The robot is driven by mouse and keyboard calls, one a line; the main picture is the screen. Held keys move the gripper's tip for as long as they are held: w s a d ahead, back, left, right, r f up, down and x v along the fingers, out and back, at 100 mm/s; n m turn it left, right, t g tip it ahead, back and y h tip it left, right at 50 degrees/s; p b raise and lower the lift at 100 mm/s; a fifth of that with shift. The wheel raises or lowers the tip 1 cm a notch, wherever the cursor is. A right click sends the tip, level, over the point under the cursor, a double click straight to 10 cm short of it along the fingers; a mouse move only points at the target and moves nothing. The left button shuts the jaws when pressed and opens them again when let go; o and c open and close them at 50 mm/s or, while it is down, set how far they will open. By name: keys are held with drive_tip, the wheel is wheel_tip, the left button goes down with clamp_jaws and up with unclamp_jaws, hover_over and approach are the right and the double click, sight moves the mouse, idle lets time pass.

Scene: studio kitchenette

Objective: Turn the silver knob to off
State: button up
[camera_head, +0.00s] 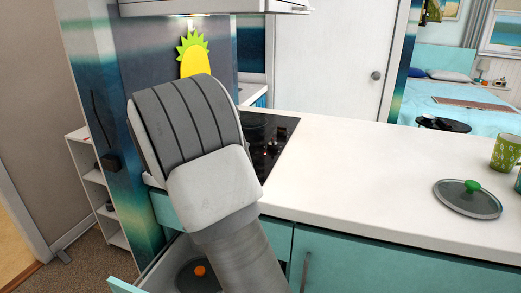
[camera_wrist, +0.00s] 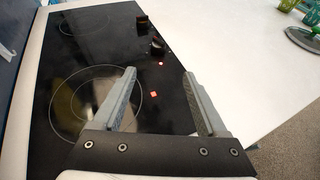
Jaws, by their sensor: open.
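The black glass cooktop (camera_wrist: 75,65) is set in the white counter and fills the left of the wrist view. Two small knobs stand on it: a nearer one (camera_wrist: 157,48) and a farther one (camera_wrist: 142,24). Both look mostly dark, and I cannot tell which is silver or how each is turned. Two red lights glow near them, one just below the nearer knob and one between my fingers. My gripper (camera_wrist: 159,76) is open and empty over the cooktop, its fingertips short of the nearer knob. In the head view my arm hides the gripper and part of the cooktop (camera_head: 258,130).
A glass lid with a green knob (camera_head: 468,198) and a green cup (camera_head: 506,152) are on the counter (camera_head: 360,175) at right. A drawer (camera_head: 150,268) below is open, holding a lid with an orange knob (camera_head: 200,271). A hood (camera_head: 215,7) hangs above. The middle counter is clear.

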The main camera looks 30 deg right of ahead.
sight(270, 145)
drive_tip(key=shift+w+d+f, duration=0.15)
drive_tip(key=shift+w+f, duration=0.1)
drive_tip(key=b+x, duration=0.4)
drive_tip(key=x, duration=1.3)
drive_tip(key=shift+s+d+r, duration=0.1)
drive_tip(key=shift+c, duration=0.2)
clamp_jaws()
